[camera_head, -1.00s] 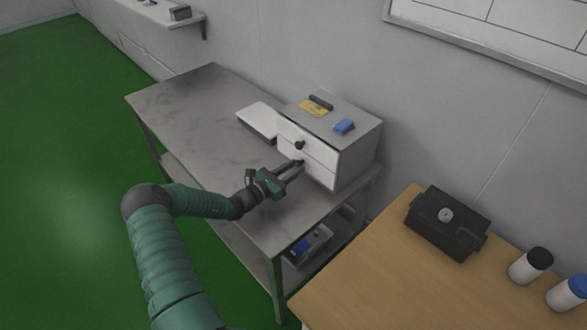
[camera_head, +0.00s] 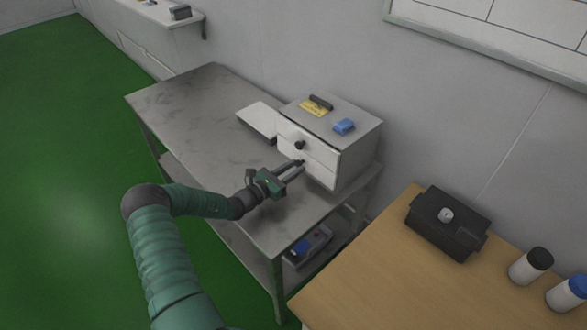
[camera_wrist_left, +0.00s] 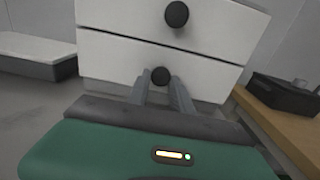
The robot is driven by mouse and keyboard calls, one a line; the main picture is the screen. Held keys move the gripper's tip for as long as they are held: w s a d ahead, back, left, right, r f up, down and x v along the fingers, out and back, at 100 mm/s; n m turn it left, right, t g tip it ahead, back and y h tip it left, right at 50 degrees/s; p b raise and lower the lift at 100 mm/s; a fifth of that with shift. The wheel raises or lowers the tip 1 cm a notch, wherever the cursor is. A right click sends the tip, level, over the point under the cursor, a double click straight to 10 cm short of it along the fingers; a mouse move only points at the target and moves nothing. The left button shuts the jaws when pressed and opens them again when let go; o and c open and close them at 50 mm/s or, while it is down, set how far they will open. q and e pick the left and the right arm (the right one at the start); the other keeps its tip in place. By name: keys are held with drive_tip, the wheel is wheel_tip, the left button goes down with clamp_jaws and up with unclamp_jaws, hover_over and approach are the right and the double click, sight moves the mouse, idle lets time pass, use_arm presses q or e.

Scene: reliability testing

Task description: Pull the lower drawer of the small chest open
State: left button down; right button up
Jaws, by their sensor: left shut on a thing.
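The small chest (camera_head: 357,155) stands on the grey metal table, with two white drawer fronts that each carry a round black knob. The upper drawer (camera_head: 312,145) and the lower drawer (camera_head: 318,170) look closed. My left gripper (camera_head: 298,167) reaches the lower drawer's knob. In the left wrist view my left gripper (camera_wrist_left: 160,82) has a finger on each side of the lower knob (camera_wrist_left: 160,75) and is shut on it. The upper knob (camera_wrist_left: 176,14) is free above. My right gripper is not in view.
A white-topped box (camera_head: 258,121) sits left of the chest. A blue block (camera_head: 344,126) and a yellow label (camera_head: 313,108) are on top of the chest. The wooden table (camera_head: 385,265) at right holds a black case (camera_head: 447,222) and two bottles. The grey table (camera_head: 190,105) is clear at left.

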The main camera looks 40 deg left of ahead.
use_arm(q)
drive_tip(key=shift+s+a+r+p, duration=0.25)
drive_tip(key=shift+s+p, duration=0.15)
drive_tip(key=shift+s, duration=0.05)
drive_tip(key=s+p, duration=0.2)
drive_tip(key=s, duration=0.2)
drive_tip(key=s+p, duration=0.2)
drive_tip(key=s, duration=0.3)
drive_tip(key=s+a+p, duration=0.1)
drive_tip(key=s, duration=0.4)
drive_tip(key=shift+s+a+p, duration=0.1)
drive_tip(key=shift+p, duration=0.3)
drive_tip(key=shift+s, duration=0.25)
drive_tip(key=c, duration=1.4)
unclamp_jaws()
drive_tip(key=shift+o, duration=1.3)
drive_tip(key=shift+f, duration=0.1)
drive_tip(key=shift+s, duration=0.1)
drive_tip(key=shift+f, duration=0.1)
